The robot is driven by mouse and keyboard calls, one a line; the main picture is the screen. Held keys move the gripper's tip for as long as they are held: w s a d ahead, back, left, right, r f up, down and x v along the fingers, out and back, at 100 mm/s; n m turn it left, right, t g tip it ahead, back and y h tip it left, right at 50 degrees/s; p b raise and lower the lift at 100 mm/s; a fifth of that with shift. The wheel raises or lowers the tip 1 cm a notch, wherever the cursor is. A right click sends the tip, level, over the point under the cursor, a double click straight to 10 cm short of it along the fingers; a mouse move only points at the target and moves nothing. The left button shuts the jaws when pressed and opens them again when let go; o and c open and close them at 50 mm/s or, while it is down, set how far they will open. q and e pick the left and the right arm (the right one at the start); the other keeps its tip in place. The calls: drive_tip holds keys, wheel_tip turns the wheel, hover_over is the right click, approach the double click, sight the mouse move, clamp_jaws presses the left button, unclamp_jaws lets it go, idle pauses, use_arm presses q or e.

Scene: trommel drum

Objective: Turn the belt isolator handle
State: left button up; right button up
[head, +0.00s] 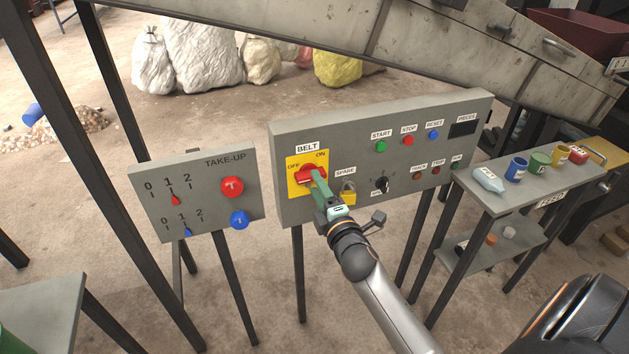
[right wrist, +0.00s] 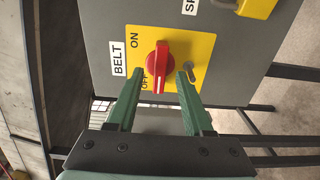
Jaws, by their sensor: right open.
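The red belt isolator handle (head: 309,174) sits on a yellow plate (head: 294,188) marked OFF and ON, under a BELT label on the grey panel. In the right wrist view the handle (right wrist: 162,62) lies lengthwise towards me, its white mark at the end near the OFF lettering. My right gripper (head: 318,184) is at the plate, partly covering the handle in the head view. In the right wrist view its green fingers (right wrist: 158,78) are open, one on each side of the handle's near end, with gaps visible. My left gripper is out of view.
A brass padlock (head: 348,193) hangs under the SPARE label, just right of my gripper. A black selector knob (head: 382,184) and several buttons are further right. A TAKE-UP panel (head: 205,205) stands to the left. A shelf with cups (head: 517,169) stands at the right.

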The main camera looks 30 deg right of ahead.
drive_tip(key=shift+x, duration=1.2)
drive_tip(key=shift+c, duration=0.3)
clamp_jaws()
